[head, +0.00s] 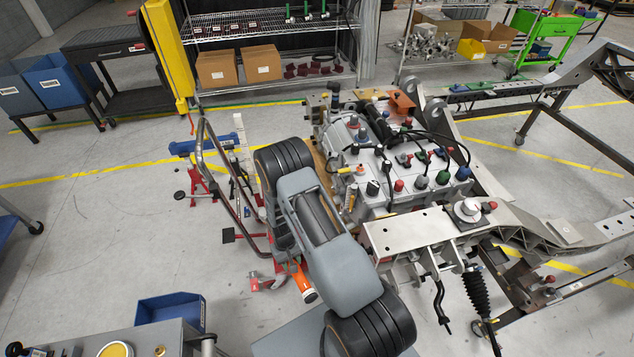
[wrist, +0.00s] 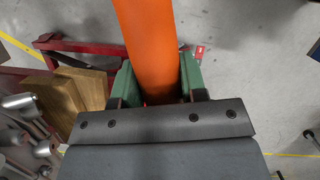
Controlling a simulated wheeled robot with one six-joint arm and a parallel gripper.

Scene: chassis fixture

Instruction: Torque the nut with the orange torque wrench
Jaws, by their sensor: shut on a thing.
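The orange torque wrench (wrist: 148,35) runs up the middle of the wrist view, between the green jaws of my gripper (wrist: 158,84). The jaws are shut on its orange shaft, one on each side. In the head view a short orange length of the wrench (head: 302,283) shows just left of my grey arm. The rest of it is hidden behind my arm. The chassis (head: 410,232), a metal frame with an engine block (head: 385,165) on it, stands to the right of my arm. I cannot make out the nut or the wrench's head.
A red metal stand (wrist: 58,45) and a wooden block (wrist: 85,85) lie left of the wrench in the wrist view. A blue bin (head: 170,309) is at lower left in the head view. Shelves (head: 270,20) stand at the back.

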